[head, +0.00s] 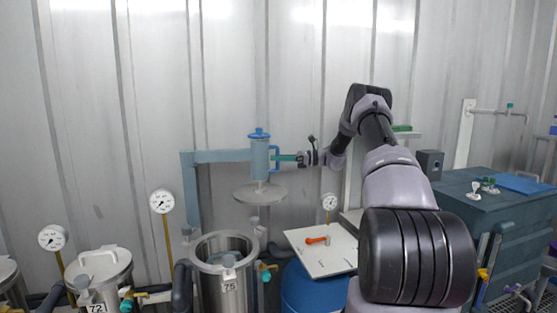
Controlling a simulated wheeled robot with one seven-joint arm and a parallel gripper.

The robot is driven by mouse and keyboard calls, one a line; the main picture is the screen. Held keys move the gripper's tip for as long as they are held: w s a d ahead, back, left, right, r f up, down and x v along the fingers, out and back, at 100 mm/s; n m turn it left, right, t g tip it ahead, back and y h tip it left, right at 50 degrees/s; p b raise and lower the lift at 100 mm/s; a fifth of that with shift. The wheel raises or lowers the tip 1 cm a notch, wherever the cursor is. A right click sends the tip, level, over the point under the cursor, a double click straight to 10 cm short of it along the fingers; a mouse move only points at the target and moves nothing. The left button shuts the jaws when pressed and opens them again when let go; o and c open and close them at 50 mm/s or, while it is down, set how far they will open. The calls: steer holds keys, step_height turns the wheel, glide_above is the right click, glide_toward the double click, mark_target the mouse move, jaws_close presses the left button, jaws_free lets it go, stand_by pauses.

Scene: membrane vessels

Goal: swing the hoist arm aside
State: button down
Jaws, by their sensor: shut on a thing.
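The blue hoist arm (222,156) reaches right from a blue post (193,205) against the wall. At its end is a blue hoist cylinder (260,163) with a blue side handle (276,150). A round grey lid (260,193) hangs below the cylinder, raised above the open steel vessel marked 75 (224,268). My gripper (281,158) comes in from the right and is shut on the handle. The fingertips are small in this view, and their exact contact is hard to see.
A white board with an orange-handled tool (317,240) lies over a blue drum (302,290) right of the vessel. A closed vessel marked 72 (97,268) and gauges stand left. A dark teal chest (480,220) stands right. The wall is close behind the hoist.

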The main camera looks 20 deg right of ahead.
steer(key=shift+w, duration=0.1)
steer(key=c, duration=0.8)
jaws_free()
steer(key=v, duration=1)
steer(key=shift+d, duration=0.35)
steer(key=shift+r, duration=0.1)
